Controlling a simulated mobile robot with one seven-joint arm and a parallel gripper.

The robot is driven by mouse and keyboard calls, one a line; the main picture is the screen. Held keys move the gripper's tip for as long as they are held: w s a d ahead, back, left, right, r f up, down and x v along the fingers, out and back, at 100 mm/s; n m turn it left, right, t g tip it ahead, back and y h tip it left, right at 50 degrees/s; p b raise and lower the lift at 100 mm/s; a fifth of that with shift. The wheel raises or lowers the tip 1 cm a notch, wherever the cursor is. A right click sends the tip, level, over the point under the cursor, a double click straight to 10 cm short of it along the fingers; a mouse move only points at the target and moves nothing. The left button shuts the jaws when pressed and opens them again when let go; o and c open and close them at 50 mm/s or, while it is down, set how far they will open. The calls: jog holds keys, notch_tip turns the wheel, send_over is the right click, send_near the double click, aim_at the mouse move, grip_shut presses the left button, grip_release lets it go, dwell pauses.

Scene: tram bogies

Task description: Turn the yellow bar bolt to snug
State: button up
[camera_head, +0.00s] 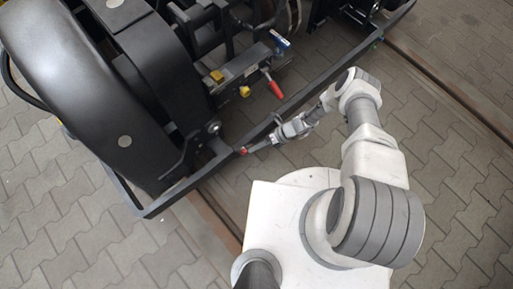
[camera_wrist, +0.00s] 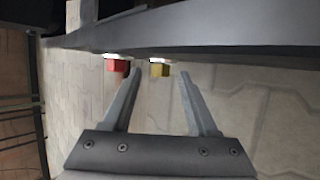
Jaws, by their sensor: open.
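The yellow bar bolt (camera_wrist: 159,69) hangs below the dark bar (camera_wrist: 220,28) in the wrist view, with a bright band where it meets the bar. It appears between my gripper's (camera_wrist: 160,73) open fingertips, slightly nearer the left one. Whether the tips reach level with it I cannot tell. A red bolt (camera_wrist: 117,65) is on the same bar, just left of the left finger. In the head view my gripper (camera_head: 251,149) is at the bogie's outer bar (camera_head: 322,91).
Behind the bar, the bogie carries a large black wheel cover (camera_head: 75,85), a red-handled lever (camera_head: 273,86) and yellow blocks (camera_head: 245,91). A rail (camera_head: 440,82) runs along the paving. Open paving (camera_head: 465,160) lies to the right.

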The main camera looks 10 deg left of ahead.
jog(key=shift+a+f, duration=0.35)
jog(key=shift+s, duration=0.1)
grip_shut()
jog(key=shift+d+f+g+y, duration=0.1)
jog(key=shift+f+g+y, duration=0.05)
jog(key=shift+g+y, duration=0.3)
dwell(0.4)
grip_release()
